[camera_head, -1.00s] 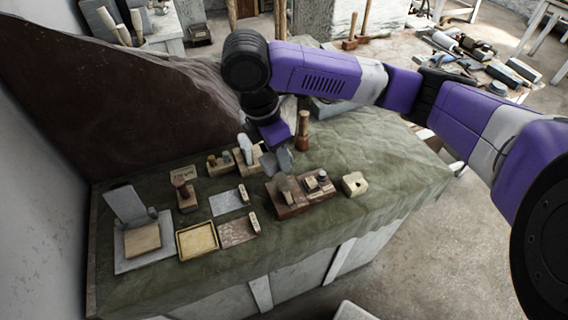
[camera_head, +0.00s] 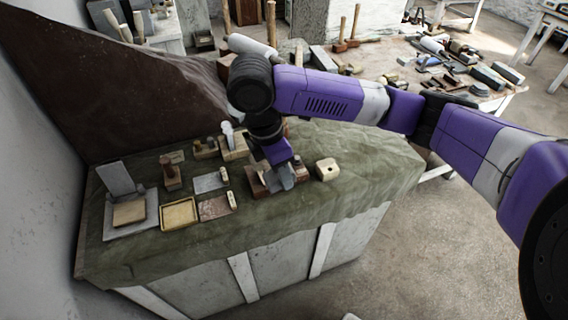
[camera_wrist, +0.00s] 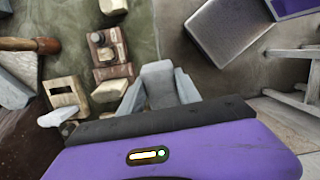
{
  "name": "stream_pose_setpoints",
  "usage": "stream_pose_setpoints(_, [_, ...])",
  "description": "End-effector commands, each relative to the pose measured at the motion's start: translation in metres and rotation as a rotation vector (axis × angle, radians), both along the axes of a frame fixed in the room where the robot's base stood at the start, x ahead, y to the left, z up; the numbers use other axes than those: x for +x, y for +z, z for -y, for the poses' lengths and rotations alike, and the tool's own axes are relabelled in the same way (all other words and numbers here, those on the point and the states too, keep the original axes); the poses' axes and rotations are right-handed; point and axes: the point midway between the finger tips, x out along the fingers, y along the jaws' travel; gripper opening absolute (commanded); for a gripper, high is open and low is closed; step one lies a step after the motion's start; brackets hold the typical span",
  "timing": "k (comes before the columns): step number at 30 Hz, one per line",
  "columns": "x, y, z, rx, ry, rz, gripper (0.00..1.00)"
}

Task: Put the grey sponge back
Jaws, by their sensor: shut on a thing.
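My gripper (camera_head: 281,178) hangs over the green-draped table near its front, in front of a dark brown wooden stand (camera_head: 256,184) that it partly hides. In the wrist view my gripper (camera_wrist: 160,95) shows its grey fingers on either side of a light grey piece, which looks like the grey sponge (camera_wrist: 158,78). The fingers are shut on it; its edges are hard to tell from the fingers. The brown stand also shows in the wrist view (camera_wrist: 108,55), left of the fingers, with small pale pieces on it.
A cream block with a hole (camera_head: 327,169) stands right of my gripper. Left are a yellow tray (camera_head: 179,213), a grey slab (camera_head: 210,182), a brown slab (camera_head: 215,208) and a wooden stamp-like block (camera_head: 171,174). Bare cloth lies at the table's right.

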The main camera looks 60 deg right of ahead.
Motion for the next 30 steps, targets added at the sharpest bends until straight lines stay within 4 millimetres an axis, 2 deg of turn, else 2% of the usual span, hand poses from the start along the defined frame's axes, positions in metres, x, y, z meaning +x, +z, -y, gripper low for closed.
stream_pose_setpoints(8, [0.000, -0.041, -0.022, 0.004, -0.121, -0.004, 0.07])
stream_pose_setpoints(14, [-0.001, -0.087, -0.046, 0.004, -0.261, -0.006, 0.07])
stream_pose_setpoints(17, [-0.001, -0.120, -0.063, 0.005, -0.362, -0.009, 0.07])
stream_pose_setpoints(24, [-0.001, -0.225, -0.118, 0.001, -0.690, -0.014, 0.07])
stream_pose_setpoints(30, [-0.001, -0.293, -0.151, -0.004, -0.904, -0.011, 0.07])
